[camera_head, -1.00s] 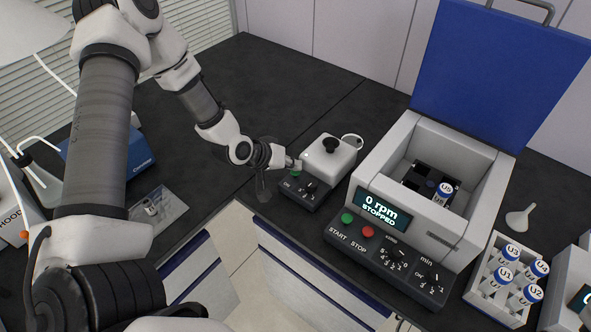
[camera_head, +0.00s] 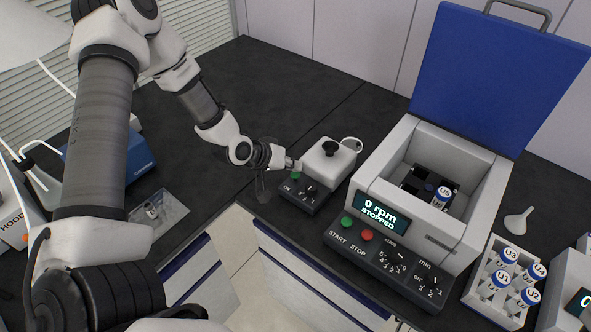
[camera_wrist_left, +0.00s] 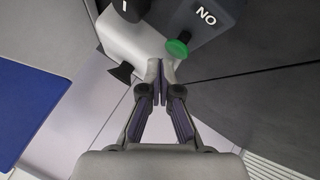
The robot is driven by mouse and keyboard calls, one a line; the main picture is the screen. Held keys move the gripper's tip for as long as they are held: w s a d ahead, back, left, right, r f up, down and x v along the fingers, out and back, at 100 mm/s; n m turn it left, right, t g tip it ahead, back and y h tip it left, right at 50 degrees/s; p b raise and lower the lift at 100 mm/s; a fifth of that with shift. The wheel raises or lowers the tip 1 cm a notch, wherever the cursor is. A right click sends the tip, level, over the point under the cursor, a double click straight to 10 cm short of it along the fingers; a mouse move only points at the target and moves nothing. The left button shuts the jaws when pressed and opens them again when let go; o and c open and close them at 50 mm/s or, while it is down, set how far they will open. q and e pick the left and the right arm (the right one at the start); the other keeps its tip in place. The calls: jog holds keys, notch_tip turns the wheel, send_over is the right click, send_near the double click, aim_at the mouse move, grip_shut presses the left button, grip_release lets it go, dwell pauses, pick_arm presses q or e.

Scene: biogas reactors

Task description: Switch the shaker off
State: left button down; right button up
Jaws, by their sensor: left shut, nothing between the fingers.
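The shaker is a small white box (camera_head: 328,163) with a black cup-like top (camera_head: 330,149) and a dark front panel (camera_head: 303,197). The panel carries a green button (camera_head: 295,175) marked ON and a black knob or dial. My left gripper (camera_head: 293,164) is shut and empty, with its fingertips close to the green button. In the left wrist view, the closed fingertips (camera_wrist_left: 160,66) are just beside the green button (camera_wrist_left: 177,47); I cannot tell whether they touch. Part of the shaker's white body (camera_wrist_left: 140,42) shows there too. My right gripper is not in view.
A centrifuge (camera_head: 375,190) with its blue lid raised stands to the right, its display reading 0 rpm, stopped. A rack (camera_head: 468,290) of capped tubes and a funnel (camera_head: 518,221) are farther right. The black bench behind the shaker is clear.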

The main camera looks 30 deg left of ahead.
aim_at(293, 174)
pick_arm(q)
jog(key=shift+r, duration=0.2)
notch_tip(293, 174, up, 6)
jog(key=p, duration=0.5)
jog(key=shift+f, duration=0.1)
dwell(1.2)
